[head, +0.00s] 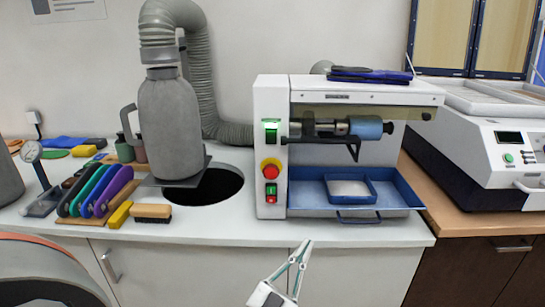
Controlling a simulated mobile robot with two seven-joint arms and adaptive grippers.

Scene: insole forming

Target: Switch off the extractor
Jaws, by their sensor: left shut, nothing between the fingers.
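A white bench machine (272,100) with a blue roller (366,127) stands on the counter. A grey ribbed hose (198,70) runs behind it on the left. On its left front column, from top to bottom, are a switch lit green (271,131), a red mushroom button (270,169) on a yellow base, a green button (271,189) and a small red button (271,200). My left gripper (305,245) is shut and empty, low in front of the counter edge, below and right of the switches and apart from them. My right gripper is out of view.
A blue tray (400,192) juts from the machine's front. Another white machine (490,140) stands right. The space before the column is clear.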

